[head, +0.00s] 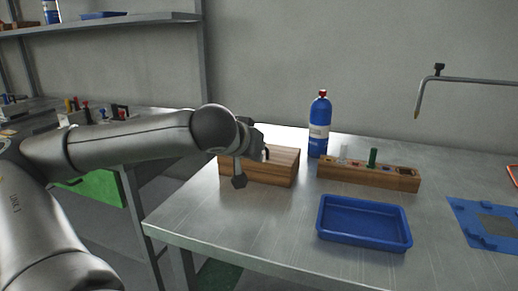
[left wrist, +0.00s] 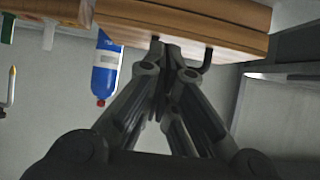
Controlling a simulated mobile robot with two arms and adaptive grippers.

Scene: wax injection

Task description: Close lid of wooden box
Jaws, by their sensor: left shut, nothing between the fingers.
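The wooden box (head: 278,168) stands on the metal table, near its left back part. My arm hides some of its top and left side. No upright lid shows above it, and its top looks flat where visible. In the left wrist view the box (left wrist: 225,28) appears upside down along the top, with a seam and a dark hook-like handle (left wrist: 207,60). My left gripper (head: 260,149) is at the top of the box. In the left wrist view its fingers (left wrist: 168,50) are together and empty, close to the box edge; contact is unclear. My right gripper is not in view.
A blue bottle (head: 319,128) stands behind the box. A wooden rack (head: 350,178) with small tools is to the right. A blue tray (head: 364,237) lies in front of the rack, and a blue mat (head: 465,232) at far right. The table front left is clear.

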